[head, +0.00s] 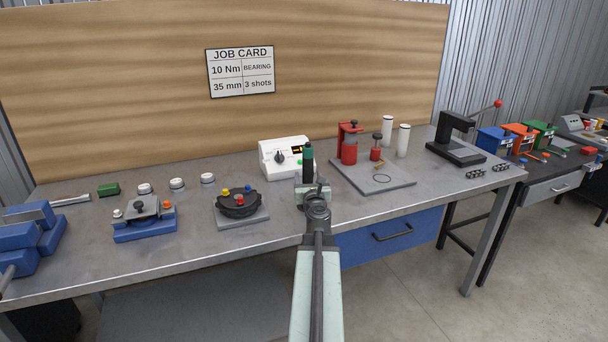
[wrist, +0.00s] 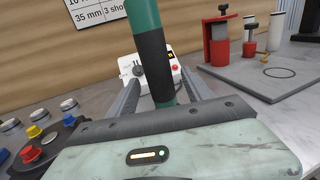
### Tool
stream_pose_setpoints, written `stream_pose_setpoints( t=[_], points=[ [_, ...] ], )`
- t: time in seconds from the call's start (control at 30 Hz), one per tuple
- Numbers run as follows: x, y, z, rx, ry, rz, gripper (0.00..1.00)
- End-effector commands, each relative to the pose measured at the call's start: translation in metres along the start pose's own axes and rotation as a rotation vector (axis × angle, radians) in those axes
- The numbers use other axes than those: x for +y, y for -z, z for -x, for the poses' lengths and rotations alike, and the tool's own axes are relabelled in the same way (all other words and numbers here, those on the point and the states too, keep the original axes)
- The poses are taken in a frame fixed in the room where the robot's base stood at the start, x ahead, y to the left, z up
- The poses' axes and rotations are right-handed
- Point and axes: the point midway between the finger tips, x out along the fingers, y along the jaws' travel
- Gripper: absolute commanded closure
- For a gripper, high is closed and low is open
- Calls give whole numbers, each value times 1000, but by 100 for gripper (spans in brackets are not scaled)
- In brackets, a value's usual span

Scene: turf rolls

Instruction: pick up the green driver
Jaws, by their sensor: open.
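The green driver (head: 308,165) stands upright near the middle of the bench, with a dark green and black body. In the wrist view the driver (wrist: 150,45) rises between the two fingers of my gripper (wrist: 160,80); its top is out of frame. My gripper also shows in the head view (head: 312,188) at the driver's lower part. The jaws are open, one finger on each side of the driver, and do not look closed on it. The driver's lower end is hidden behind my gripper.
A white box with a dial (head: 284,158) stands close behind the driver. A round black fixture with coloured knobs (head: 238,204) is to the left. A grey plate (head: 390,187) with red tools is to the right. The bench front (head: 200,258) is clear.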

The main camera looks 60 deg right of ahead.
Motion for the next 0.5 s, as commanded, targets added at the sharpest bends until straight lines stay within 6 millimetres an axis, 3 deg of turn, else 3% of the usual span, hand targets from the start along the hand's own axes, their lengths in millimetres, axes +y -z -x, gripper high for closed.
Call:
stream_pose_setpoints(
  t=[0.13,0.4,0.5],
  points=[
    [2,-1,-6,0,-2,1,41],
    [2,-4,-51,0,-3,1,41],
    [2,-4,-54,0,-3,1,41]
  ],
)
